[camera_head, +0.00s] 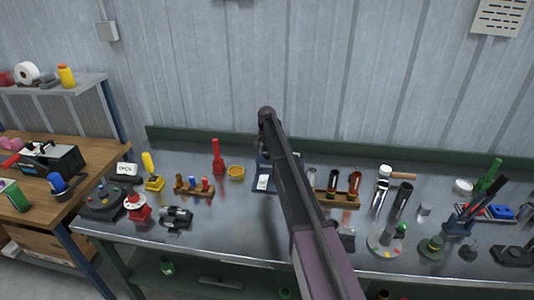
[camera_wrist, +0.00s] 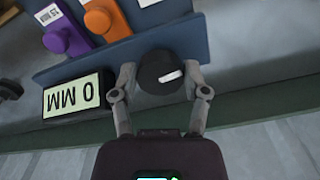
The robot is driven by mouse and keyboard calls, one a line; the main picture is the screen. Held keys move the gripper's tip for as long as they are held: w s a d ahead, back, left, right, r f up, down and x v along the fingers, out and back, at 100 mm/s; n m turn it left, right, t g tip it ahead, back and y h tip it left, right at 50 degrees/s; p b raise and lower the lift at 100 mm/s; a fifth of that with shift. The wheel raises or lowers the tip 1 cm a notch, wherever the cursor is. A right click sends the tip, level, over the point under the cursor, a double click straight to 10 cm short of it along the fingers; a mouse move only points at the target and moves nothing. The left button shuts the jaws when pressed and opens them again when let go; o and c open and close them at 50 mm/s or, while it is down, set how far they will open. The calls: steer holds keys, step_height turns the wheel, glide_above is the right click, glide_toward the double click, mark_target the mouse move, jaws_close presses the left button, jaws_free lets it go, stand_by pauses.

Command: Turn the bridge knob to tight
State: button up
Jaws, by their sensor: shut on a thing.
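In the wrist view, a round black knob (camera_wrist: 150,68) with a white mark on its top stands at the edge of a dark blue board (camera_wrist: 215,45). I cannot read a label on it. My gripper (camera_wrist: 160,80) has one finger on each side of this knob and is shut on it. The white mark points to the right, tilted slightly up. In the head view my arm hides the knob and my gripper. Part of the blue fixture (camera_head: 259,189) shows left of the arm.
A display reading "0 MM" (camera_wrist: 78,97) sits left of the knob, close to my left finger. An orange part (camera_wrist: 104,20) and a purple part (camera_wrist: 68,38) stand on the board. In the head view, a yellow bowl (camera_head: 236,173) and a red tool (camera_head: 217,160) stand left of the fixture.

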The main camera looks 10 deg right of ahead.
steer(key=shift+m, duration=1.1)
steer(key=o, duration=1.1)
steer(key=shift+d, duration=0.1)
steer(key=shift+o, duration=0.2)
steer(key=shift+n, duration=0.3)
